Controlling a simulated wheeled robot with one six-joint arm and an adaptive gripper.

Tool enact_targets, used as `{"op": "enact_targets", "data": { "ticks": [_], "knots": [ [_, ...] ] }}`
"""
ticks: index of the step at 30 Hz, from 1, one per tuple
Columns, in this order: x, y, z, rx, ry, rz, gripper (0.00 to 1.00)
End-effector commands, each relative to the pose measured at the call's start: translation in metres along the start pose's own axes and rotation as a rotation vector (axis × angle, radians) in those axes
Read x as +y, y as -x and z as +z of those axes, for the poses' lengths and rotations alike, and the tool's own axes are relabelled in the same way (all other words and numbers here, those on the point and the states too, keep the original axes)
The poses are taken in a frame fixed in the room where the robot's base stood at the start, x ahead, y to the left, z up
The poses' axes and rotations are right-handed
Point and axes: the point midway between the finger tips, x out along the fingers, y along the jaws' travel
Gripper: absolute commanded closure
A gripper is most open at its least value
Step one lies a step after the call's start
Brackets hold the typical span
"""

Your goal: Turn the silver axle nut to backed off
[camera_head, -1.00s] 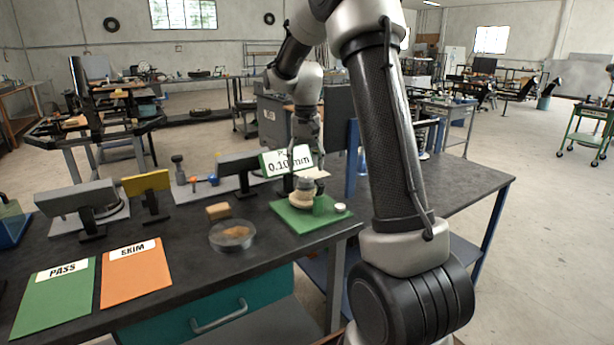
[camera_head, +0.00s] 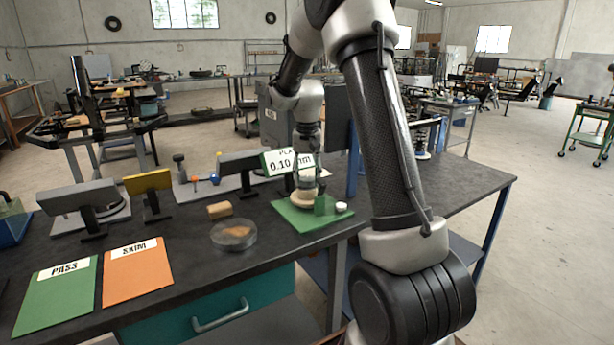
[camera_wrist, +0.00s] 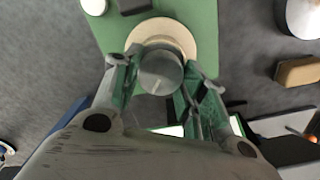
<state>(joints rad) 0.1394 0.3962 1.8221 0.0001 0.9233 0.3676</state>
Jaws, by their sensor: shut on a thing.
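The silver axle nut (camera_wrist: 160,72) shows in the wrist view as a round grey cap with a pale line across its top. It sits over a cream-coloured round base (camera_wrist: 165,32) on a green mat (camera_wrist: 205,15). My gripper (camera_wrist: 158,78) is shut on the nut, one finger on each side, with its wrist above it. In the head view my gripper (camera_head: 305,180) is small and low over the cream base (camera_head: 303,199) on the green mat (camera_head: 290,217). The nut cannot be made out clearly there. The nut's turn angle cannot be read.
A 0.10 mm card (camera_head: 280,162) stands close behind my gripper. A clear dish (camera_head: 233,236) and a tan block (camera_head: 220,210) lie to the left. PASS (camera_head: 57,295) and SKIM (camera_head: 137,273) cards lie at front left.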

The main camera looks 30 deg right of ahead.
Motion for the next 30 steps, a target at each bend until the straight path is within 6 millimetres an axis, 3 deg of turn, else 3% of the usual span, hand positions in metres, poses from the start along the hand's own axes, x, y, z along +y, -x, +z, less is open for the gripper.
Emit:
{"op": "enact_targets", "data": {
  "ticks": [11,30],
  "knots": [
    [-0.0003,0.0002,0.0001,0.0,0.108,0.0,0.82],
    [-0.0011,0.0002,0.0004,0.0,0.582,0.0,0.82]
  ]
}}
